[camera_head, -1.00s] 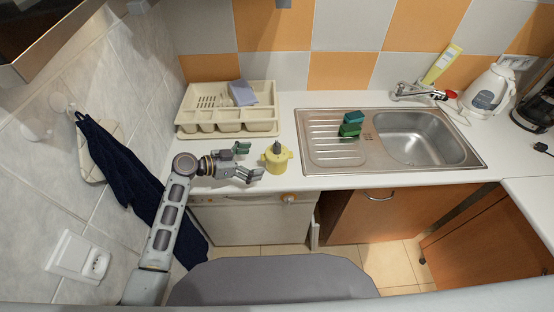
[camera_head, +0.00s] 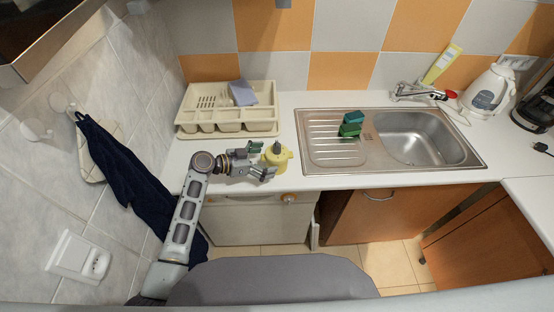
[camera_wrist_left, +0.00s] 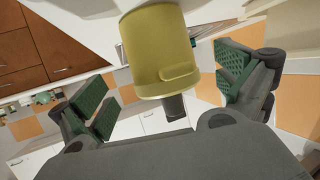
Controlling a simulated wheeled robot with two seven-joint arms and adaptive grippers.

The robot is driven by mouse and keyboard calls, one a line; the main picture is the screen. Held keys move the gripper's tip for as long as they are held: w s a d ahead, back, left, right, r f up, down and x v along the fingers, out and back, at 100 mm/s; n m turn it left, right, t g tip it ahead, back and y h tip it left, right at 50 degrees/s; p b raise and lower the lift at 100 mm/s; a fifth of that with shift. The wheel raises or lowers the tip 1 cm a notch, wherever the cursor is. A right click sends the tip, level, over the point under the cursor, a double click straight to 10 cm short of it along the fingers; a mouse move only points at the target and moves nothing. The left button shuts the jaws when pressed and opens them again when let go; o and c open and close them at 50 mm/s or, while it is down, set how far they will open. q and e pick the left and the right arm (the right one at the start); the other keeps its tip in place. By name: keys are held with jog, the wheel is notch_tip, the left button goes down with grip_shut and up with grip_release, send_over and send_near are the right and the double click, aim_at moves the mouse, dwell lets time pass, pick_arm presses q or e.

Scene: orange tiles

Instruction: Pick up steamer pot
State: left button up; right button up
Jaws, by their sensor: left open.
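The steamer pot is a small yellow pot (camera_head: 278,158) with a dark upright top piece. It stands on the white counter near the front edge, left of the sink. My left gripper (camera_head: 262,161) is open and reaches from the left, its fingertips right by the pot's left side. In the left wrist view, the yellow pot (camera_wrist_left: 160,50) shows upside down, between the two green-padded fingers of the open gripper (camera_wrist_left: 168,96). Gaps show on both sides of the pot, and no grip on it is seen. My right gripper is not in view.
A cream dish rack (camera_head: 228,127) with a blue-grey sponge (camera_head: 242,93) stands behind my gripper. Green sponges (camera_head: 351,125) lie on the steel sink's drainboard (camera_head: 326,146) to the right. A white kettle (camera_head: 490,92) stands far right. Counter between rack and sink is narrow.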

aim_at(277, 155)
pick_arm(q)
jog(key=shift+x, duration=2.45)
jog(key=shift+w+a+f, duration=0.1)
jog(key=shift+f, duration=0.1)
jog(key=c, duration=1.4)
jog(key=shift+r, duration=0.2)
jog(key=shift+r, duration=4.9)
jog(key=shift+f, duration=0.2)
jog(key=shift+f, duration=3.85)
jog(key=shift+f, duration=0.15)
